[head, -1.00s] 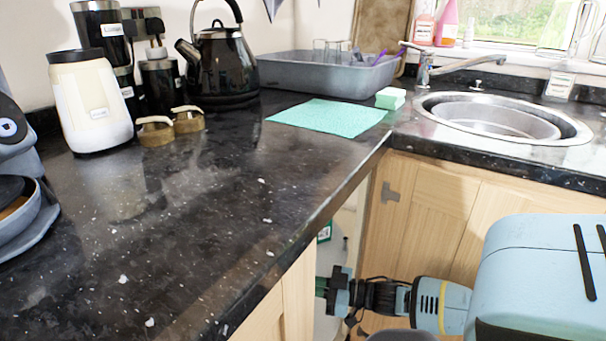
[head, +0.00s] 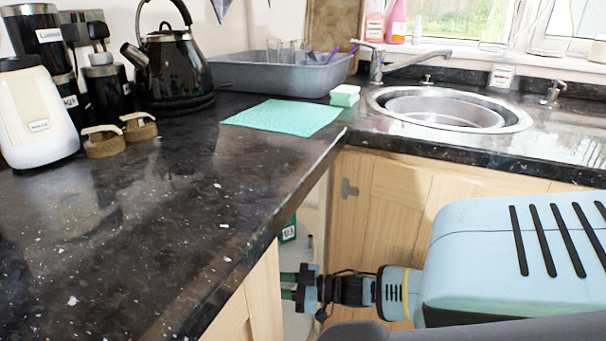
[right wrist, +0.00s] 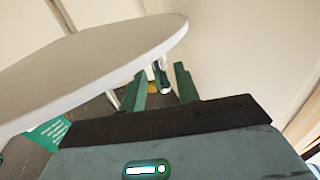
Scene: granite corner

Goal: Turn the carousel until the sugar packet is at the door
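My right gripper (head: 287,285) reaches in from the right to the opening in the corner cabinet, below the worktop. In the right wrist view its two green fingers (right wrist: 161,72) stand apart, open. A small dark and white part shows between the fingers. A green packet with white print (head: 289,230) shows in the opening, partly hidden; a green printed thing (right wrist: 48,132) also shows at lower left in the wrist view. I cannot read either label. My left gripper is out of view.
The dark granite worktop (head: 150,225) edge runs just above and left of my right gripper. A wooden cabinet front (head: 390,200) stands behind my arm. A kettle (head: 175,70), green cloth (head: 283,117) and sink (head: 450,107) are on top. Pale walls enclose the carousel.

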